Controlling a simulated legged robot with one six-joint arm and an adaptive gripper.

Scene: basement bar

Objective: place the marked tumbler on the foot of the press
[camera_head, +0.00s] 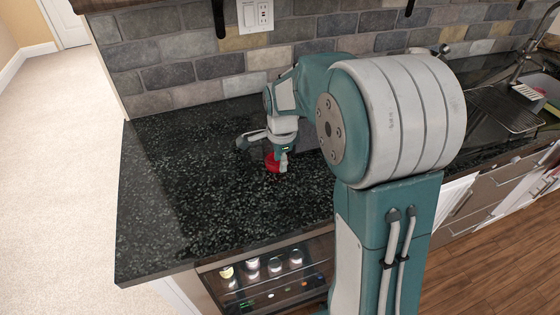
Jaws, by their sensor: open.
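My gripper (263,153) is low over the dark speckled counter, with its fingers apart. A small red thing (271,162) is at the counter between or just behind the fingers, partly covered by the right one. It may be the marked tumbler, but its shape and any mark are too small and hidden to tell. I cannot tell whether the fingers touch it. A greyish shape (307,136) shows just right of the gripper, mostly behind my arm; I cannot tell whether it is part of the press. No press is clearly visible.
The left and front of the counter (180,200) are clear. A stone-tile wall (190,72) with an outlet (264,14) stands behind. A sink (505,105) with a faucet is at the right. Glasses (252,265) show in a cooler below. My arm hides the counter's middle right.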

